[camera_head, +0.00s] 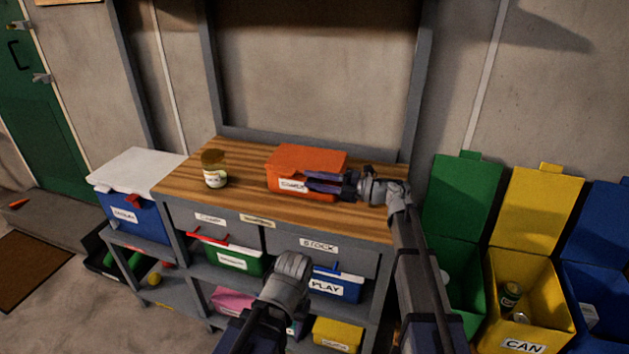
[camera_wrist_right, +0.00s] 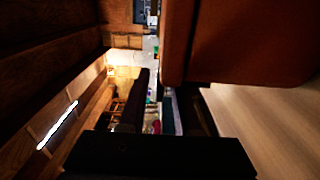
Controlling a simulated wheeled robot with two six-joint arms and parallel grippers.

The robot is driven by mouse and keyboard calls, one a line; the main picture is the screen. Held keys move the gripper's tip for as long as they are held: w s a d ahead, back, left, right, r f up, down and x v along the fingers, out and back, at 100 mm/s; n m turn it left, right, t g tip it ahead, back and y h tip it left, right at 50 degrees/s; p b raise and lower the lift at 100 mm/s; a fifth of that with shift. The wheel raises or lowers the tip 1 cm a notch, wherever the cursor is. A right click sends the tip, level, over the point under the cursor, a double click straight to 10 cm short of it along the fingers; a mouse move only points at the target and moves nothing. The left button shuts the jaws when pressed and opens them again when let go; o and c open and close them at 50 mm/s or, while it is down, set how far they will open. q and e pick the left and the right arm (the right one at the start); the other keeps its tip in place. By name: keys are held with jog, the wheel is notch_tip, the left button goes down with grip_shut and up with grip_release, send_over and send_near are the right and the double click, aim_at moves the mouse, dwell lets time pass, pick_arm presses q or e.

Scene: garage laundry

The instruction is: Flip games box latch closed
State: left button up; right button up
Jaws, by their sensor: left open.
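The orange box (camera_head: 305,158) sits on the wooden workbench with its lid down. A white label (camera_head: 292,186) on its front is partly covered, and I cannot read it surely. My right gripper (camera_head: 312,181) is at the box's front face, its dark fingers pointing left across it. They hide the latch area, so I cannot tell the latch's state or whether they touch it. In the right wrist view the orange box (camera_wrist_right: 240,50) fills the upper right, close to the fingers. My left gripper (camera_head: 292,262) is low, in front of the shelves, away from the box, and open.
A jar (camera_head: 214,170) stands on the bench (camera_head: 240,190) left of the box. Below are drawers and shelves with a green bin (camera_head: 234,257) and a blue bin (camera_head: 336,284). A blue cooler (camera_head: 140,216) stands left. Open green, yellow (camera_head: 528,290) and blue bins stand right.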

aim_at(322, 181)
jog(key=shift+o, duration=0.4)
jog(key=shift+d, duration=0.15)
jog(key=v, duration=0.7)
jog(key=shift+s+d, duration=0.15)
jog(key=shift+d, duration=0.1)
